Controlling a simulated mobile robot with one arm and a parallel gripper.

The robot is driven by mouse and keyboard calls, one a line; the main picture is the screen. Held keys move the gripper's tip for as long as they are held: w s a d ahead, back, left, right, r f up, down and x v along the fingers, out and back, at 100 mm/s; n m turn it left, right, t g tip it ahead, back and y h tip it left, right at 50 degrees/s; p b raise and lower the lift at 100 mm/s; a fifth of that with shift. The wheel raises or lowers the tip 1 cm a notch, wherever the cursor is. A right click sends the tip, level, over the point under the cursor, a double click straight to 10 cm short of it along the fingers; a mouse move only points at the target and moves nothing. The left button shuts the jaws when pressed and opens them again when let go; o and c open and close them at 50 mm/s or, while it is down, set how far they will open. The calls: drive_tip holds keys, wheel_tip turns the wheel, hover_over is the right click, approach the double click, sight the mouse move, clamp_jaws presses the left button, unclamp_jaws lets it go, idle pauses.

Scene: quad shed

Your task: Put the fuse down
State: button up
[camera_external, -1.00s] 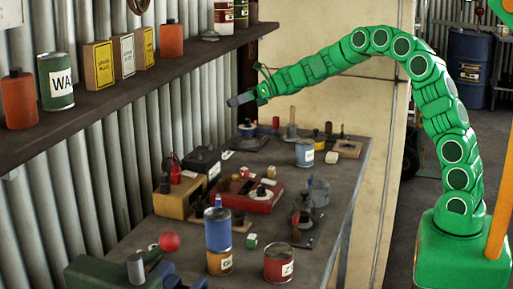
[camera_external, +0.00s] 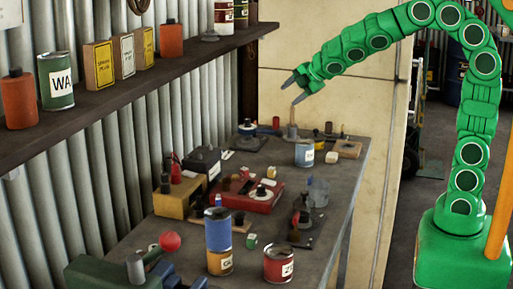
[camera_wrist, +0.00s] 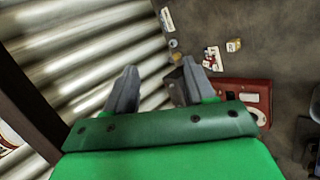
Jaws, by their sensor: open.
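My gripper (camera_external: 293,90) is open and empty, raised above the far part of the workbench (camera_external: 338,215). Its spread fingers also show in the wrist view (camera_wrist: 158,78), with nothing between them. No fuse can be made out for certain. Small pieces lie on the bench, among them a cream piece (camera_external: 271,172) by the red box (camera_external: 262,197) and a pale block (camera_external: 332,157) farther back. The wrist view shows a red-and-white piece (camera_wrist: 212,58) and a tan piece (camera_wrist: 233,45) near the red box (camera_wrist: 245,96).
A shelf (camera_external: 150,65) with cans and boxes runs along the corrugated wall on the left. A blue can (camera_external: 305,153) stands at the bench's back right. A blue cylinder on an orange can (camera_external: 219,262) and a red can (camera_external: 279,264) stand in front.

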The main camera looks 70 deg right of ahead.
drive_tip(key=s+a+f+m+g+y, duration=0.1)
drive_tip(key=s+a+f+m+g, duration=0.2)
drive_tip(key=s, duration=1)
drive_tip(key=s+a+f+m+g+y, duration=0.1)
drive_tip(key=s+a+f+m+g, duration=0.2)
drive_tip(key=s, duration=1.1)
drive_tip(key=s+a+f+m+g+y, duration=0.1)
drive_tip(key=s+a+f+m+g, duration=0.2)
drive_tip(key=s+a+m, duration=0.5)
drive_tip(key=s+g, duration=0.1)
drive_tip(key=s, duration=0.5)
drive_tip(key=shift+g, duration=0.3)
